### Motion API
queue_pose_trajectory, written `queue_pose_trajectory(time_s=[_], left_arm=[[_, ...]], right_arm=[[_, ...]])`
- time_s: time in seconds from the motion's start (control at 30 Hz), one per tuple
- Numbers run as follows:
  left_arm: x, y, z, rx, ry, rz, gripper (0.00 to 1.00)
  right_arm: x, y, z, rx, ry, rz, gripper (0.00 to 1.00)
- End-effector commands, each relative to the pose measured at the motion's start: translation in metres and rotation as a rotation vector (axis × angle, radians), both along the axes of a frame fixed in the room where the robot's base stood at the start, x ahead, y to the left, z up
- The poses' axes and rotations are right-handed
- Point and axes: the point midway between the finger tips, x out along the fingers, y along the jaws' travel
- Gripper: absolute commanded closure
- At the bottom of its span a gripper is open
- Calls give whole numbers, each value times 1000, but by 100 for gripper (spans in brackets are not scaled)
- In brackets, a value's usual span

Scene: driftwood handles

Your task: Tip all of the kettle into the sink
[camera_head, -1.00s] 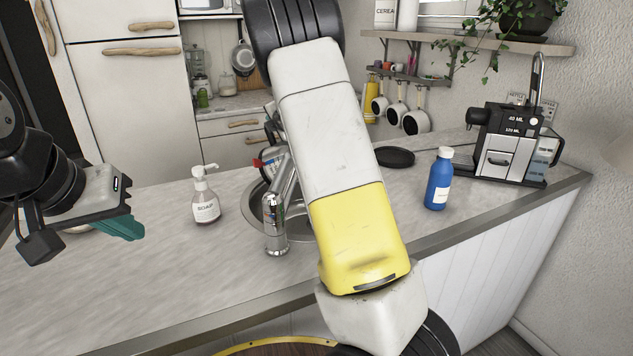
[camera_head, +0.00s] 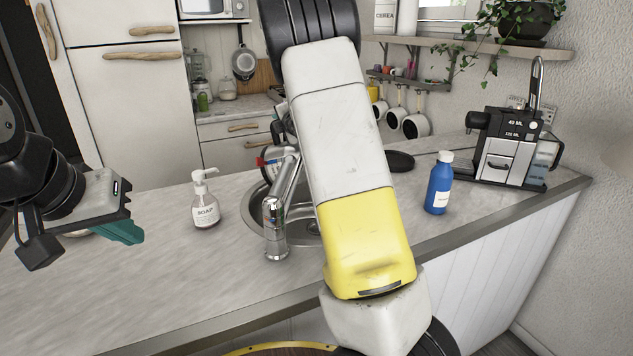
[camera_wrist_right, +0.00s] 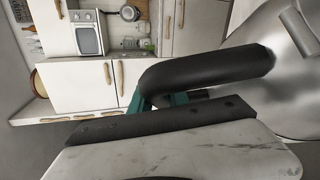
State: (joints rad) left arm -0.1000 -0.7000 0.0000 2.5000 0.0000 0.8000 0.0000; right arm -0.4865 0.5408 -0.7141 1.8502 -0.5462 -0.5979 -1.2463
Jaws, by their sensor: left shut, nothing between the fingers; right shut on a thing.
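The kettle shows in the right wrist view as a shiny metal body (camera_wrist_right: 292,75) with a black handle (camera_wrist_right: 210,70). My right gripper (camera_wrist_right: 165,99), with teal fingers, is shut on that handle. The kettle's spout and contents are out of view, and I cannot tell how far it is tilted. In the head view my right arm covers most of the kettle. The round metal sink (camera_head: 253,222) is set in the counter, partly hidden by the arm and the tap (camera_head: 277,215). My left gripper (camera_head: 122,231) is shut and empty above the counter at the left.
A soap bottle (camera_head: 205,200) stands left of the sink. A blue bottle (camera_head: 438,185) and a coffee machine (camera_head: 508,147) stand to the right. A dark round plate (camera_head: 400,161) lies behind my right arm. The counter's left front (camera_head: 160,285) is clear.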

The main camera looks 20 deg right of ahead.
Motion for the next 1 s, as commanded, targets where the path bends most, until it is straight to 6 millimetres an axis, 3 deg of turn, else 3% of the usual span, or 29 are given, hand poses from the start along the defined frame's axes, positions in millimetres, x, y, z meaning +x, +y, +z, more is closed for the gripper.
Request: queue_pose_trajectory(time_s=[1.0], left_arm=[[0,0,0,0,0,0,100]], right_arm=[[-10,-14,14,60,-51,-1,100]])
